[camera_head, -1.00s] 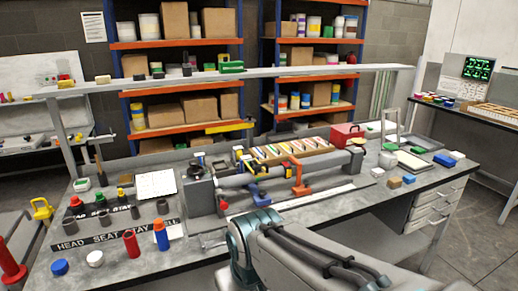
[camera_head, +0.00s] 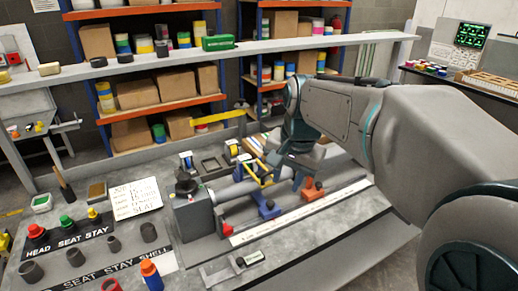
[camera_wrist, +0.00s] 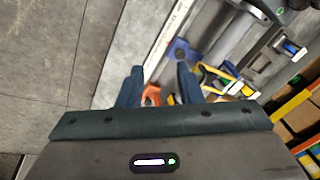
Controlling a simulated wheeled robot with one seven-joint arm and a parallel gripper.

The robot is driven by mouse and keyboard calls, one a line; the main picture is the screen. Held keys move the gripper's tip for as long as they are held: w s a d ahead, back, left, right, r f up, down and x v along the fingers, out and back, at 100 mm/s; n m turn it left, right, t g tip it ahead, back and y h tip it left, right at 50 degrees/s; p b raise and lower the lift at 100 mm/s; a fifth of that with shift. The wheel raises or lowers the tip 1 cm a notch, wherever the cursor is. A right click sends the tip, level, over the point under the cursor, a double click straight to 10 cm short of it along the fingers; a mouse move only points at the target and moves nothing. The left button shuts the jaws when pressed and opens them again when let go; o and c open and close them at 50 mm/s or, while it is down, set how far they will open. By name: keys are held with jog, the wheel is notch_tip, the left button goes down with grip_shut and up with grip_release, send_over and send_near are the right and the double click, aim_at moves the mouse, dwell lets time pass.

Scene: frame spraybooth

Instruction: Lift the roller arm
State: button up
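A jig with a long grey tube (camera_head: 238,190) stands on the bench. It carries a blue clamp (camera_head: 267,208), an orange clamp (camera_head: 311,190) and a yellow bent piece (camera_head: 256,171). No part is plainly marked as the roller arm; I cannot tell which it is. In the wrist view, my gripper (camera_wrist: 159,76) is open, its two dark fingers apart and nothing seen held. The orange clamp (camera_wrist: 151,95) shows between the fingers, the blue clamp (camera_wrist: 182,50) beyond them, and the yellow piece (camera_wrist: 215,76) to their right.
A grey shelf rail (camera_head: 150,60) runs above the back of the bench. Sockets, coloured caps and a HEAD SEAT STAY strip (camera_head: 68,241) stand at left, with a written card (camera_head: 135,198) behind. A small grey fixture (camera_head: 232,266) lies in front of the jig.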

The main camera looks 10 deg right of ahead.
jog(key=w+r+m+p, duration=0.1)
jog(key=w+r+m, duration=0.5)
jog(key=w, duration=0.5)
jog(key=p, duration=0.1)
send_near(270, 172)
jog(key=shift+m, duration=0.4)
jog(key=x, duration=0.8)
jog(key=shift+w+r, duration=0.1)
grip_shut()
